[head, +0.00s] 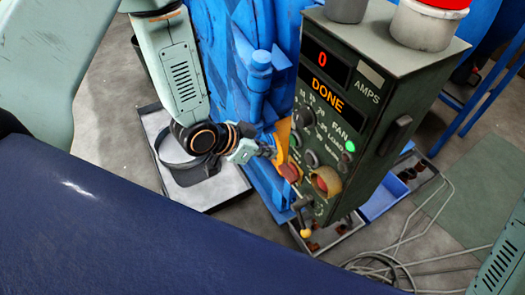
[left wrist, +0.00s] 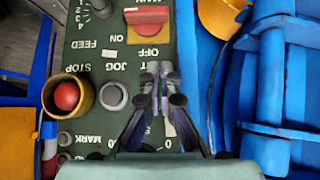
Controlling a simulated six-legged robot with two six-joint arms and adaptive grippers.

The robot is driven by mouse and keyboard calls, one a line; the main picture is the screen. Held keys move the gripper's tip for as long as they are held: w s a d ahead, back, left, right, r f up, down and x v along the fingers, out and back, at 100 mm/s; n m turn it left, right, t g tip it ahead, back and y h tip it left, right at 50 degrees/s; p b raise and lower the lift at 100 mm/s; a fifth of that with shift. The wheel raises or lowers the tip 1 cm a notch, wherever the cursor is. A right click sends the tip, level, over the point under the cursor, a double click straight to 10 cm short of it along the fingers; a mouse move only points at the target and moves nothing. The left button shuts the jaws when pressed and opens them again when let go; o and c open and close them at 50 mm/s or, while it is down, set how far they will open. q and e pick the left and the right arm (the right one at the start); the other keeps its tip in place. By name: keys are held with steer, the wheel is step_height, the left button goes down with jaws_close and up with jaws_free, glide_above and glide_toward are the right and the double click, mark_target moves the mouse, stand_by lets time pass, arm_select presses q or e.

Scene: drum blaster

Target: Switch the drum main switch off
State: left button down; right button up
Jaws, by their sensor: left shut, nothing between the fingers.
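The drum main switch is a red handle (left wrist: 148,15) on a yellow plate, at the top edge of the left wrist view, where the panel lettering is upside down. ON and OFF are printed beside it. In the head view a red part (head: 291,172) shows on the left side of the green control box (head: 385,110), partly behind my gripper. My left gripper (head: 272,152) is shut and empty at the panel. In the left wrist view its fingertips (left wrist: 160,72) are together, below the switch and apart from it. I cannot tell the handle's exact setting.
A red stop button (left wrist: 67,95) sits in a yellow shroud, beside a grey jog button (left wrist: 114,96). The box display (head: 327,90) reads 0 and DONE, and a green lamp (head: 350,146) is lit. Blue machinery (head: 225,60) stands left of the box. Cables (head: 400,250) lie on the floor.

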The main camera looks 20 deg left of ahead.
arm_select(q)
steer(key=b, duration=0.2)
glide_above(288, 174)
steer(key=a, duration=0.3)
steer(key=f, duration=0.5)
steer(key=shift+w+d, duration=0.25)
steer(key=shift+w, duration=0.15)
step_height(288, 174, down, 2)
steer(key=shift+f+b, duration=0.1)
steer(key=shift+b, duration=0.2)
steer(key=shift+a+f, duration=0.1)
steer(key=shift+f, duration=0.4)
